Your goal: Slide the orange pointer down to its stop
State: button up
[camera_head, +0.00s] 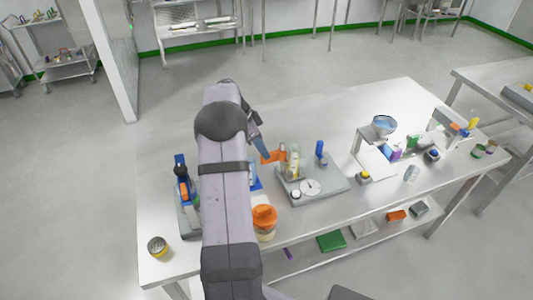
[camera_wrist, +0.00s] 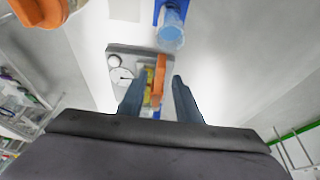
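The orange pointer (camera_head: 273,156) sticks out from the left side of an upright clear column with a yellow part (camera_head: 293,163). This column stands on a grey base plate (camera_head: 328,190) with a white round dial (camera_head: 310,187). My gripper (camera_head: 262,150) is close beside the pointer in the head view. In the wrist view my gripper (camera_wrist: 157,80) is open, and the orange pointer (camera_wrist: 159,76) shows between its two blue-grey fingers. A gap shows at least on the right side of the pointer. Whether the left finger touches it I cannot tell.
An orange-lidded jar (camera_head: 264,220) stands at the table's front, left of the plate. A blue-topped post (camera_head: 319,149) rises at the plate's back. A blue holder with a bluish clear cylinder (camera_wrist: 171,28) shows in the wrist view. A bowl on a stand (camera_head: 383,126) is farther right.

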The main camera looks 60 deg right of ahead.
jog(key=shift+p+x, duration=0.75)
jog(key=shift+x, duration=1.5)
jog(key=shift+c, duration=0.7)
grip_shut()
